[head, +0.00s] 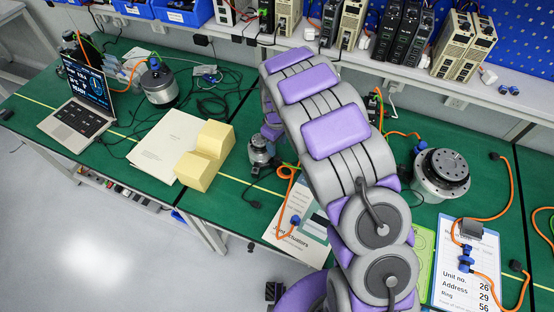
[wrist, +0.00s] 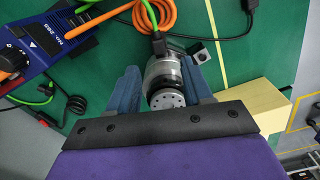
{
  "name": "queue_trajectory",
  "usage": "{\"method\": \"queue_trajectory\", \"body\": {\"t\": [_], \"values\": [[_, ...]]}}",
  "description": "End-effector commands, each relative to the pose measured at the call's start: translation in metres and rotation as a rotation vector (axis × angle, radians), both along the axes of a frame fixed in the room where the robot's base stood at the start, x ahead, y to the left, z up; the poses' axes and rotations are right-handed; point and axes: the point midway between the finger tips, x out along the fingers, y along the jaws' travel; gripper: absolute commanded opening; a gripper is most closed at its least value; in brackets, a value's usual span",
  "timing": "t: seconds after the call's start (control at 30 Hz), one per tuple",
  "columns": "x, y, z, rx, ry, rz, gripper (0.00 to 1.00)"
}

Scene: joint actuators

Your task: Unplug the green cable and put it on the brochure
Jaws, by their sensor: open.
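A green cable (wrist: 150,14) runs from the top of the wrist view to a dark plug (wrist: 160,46) at the silver actuator (wrist: 162,72). My gripper (wrist: 162,82) is open, with its blue fingers on either side of this actuator. I cannot tell whether they touch it. The actuator also stands left of my arm in the head view (head: 261,152). In the head view, the brochure (head: 310,248) headed "Joint Actuators" lies at the table's front edge, partly covered by my arm. My gripper is mostly hidden there.
An orange cable (head: 288,182) loops beside the actuator and over the brochure. A yellow block (head: 196,172) and papers (head: 163,142) lie left. A larger actuator (head: 440,172) and a clipboard (head: 449,288) are right. A blue device (wrist: 60,38) stands near the gripper, with another green lead below it.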

Motion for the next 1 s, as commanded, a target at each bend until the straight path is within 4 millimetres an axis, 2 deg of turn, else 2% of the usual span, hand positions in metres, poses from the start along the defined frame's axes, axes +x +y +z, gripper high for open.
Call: {"method": "queue_trajectory", "body": {"t": [0.17, 0.63, 0.8, 1.0], "values": [[0.0, -0.001, -0.015, 0.0, 0.001, -0.001, 0.5], [-0.001, 0.001, -0.073, -0.002, 0.005, -0.001, 0.5], [0.0, 0.0, -0.084, -0.001, -0.001, -0.001, 0.5], [0.0, 0.0, -0.086, 0.0, -0.001, -0.001, 0.5]]}}
